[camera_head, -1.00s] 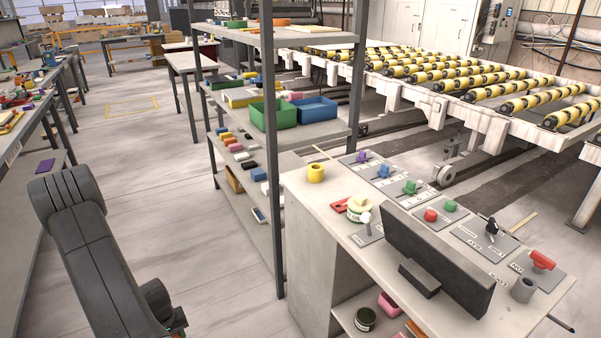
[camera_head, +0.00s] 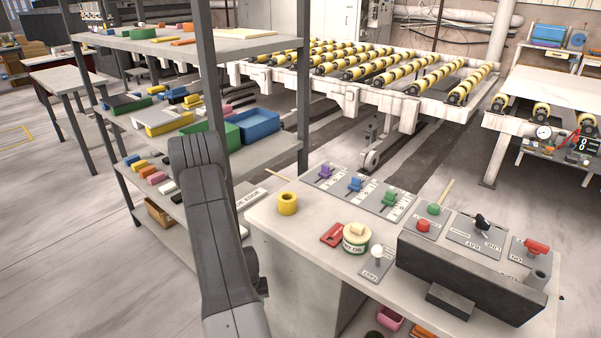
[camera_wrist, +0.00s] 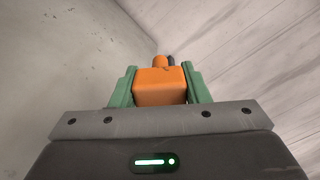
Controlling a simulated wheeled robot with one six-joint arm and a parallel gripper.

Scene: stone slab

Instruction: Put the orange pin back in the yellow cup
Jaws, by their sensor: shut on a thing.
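My gripper (camera_wrist: 158,88) shows in the wrist view, its two green fingers shut on an orange block-shaped thing (camera_wrist: 160,86), which looks like the orange pin. A smaller orange stub and a dark tip show at its far end. In the head view my arm hides the gripper and the pin. The yellow cup (camera_head: 288,203) stands upright at the left corner of the console top (camera_head: 262,216), to the right of my arm. Its inside is too small to make out clearly.
A shelf rack (camera_head: 262,152) with a green bin and a blue bin (camera_head: 255,122) stands behind my arm. Open floor lies at left.

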